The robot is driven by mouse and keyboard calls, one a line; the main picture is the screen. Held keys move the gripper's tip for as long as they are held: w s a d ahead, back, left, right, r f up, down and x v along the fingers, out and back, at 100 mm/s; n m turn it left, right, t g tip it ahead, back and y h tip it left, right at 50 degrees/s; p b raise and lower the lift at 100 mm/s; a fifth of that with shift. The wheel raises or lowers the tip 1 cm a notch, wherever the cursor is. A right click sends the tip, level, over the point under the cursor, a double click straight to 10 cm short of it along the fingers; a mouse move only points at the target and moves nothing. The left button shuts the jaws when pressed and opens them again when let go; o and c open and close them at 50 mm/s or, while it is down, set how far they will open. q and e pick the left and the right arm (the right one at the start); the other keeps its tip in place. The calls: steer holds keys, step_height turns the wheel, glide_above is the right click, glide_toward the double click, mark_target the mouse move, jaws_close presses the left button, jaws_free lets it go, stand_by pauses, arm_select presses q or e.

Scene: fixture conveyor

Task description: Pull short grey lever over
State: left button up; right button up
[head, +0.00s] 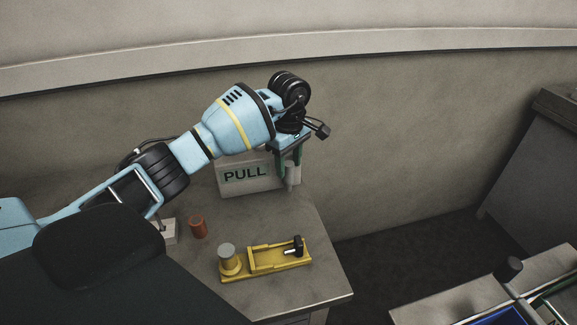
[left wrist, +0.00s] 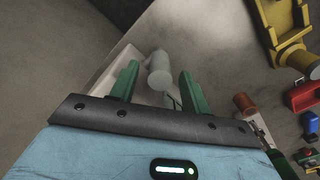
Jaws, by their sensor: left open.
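The short grey lever (head: 291,179) stands at the right side of a pale box marked PULL (head: 246,176) on the table. Its thick grey cylindrical grip also shows in the left wrist view (left wrist: 160,70). My left gripper (head: 289,163) is open above and around the lever. In the left wrist view its two green fingers (left wrist: 158,78) stand on either side of the grip, with a gap visible on both sides. Whether the fingertips reach down beside the grip is hard to tell. The lever's lower part is mostly hidden in the head view. My right gripper is not in view.
A yellow fixture (head: 264,263) with a grey cylinder and a black knob stands at the table's front. A red-brown cylinder (head: 198,227) stands left of it. The wall is close behind the PULL box. Another bench with a blue tray (head: 487,313) is at lower right.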

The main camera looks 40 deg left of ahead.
arm_select(q)
steer(key=shift+f, duration=0.8)
steer(key=shift+c, duration=0.5)
jaws_close()
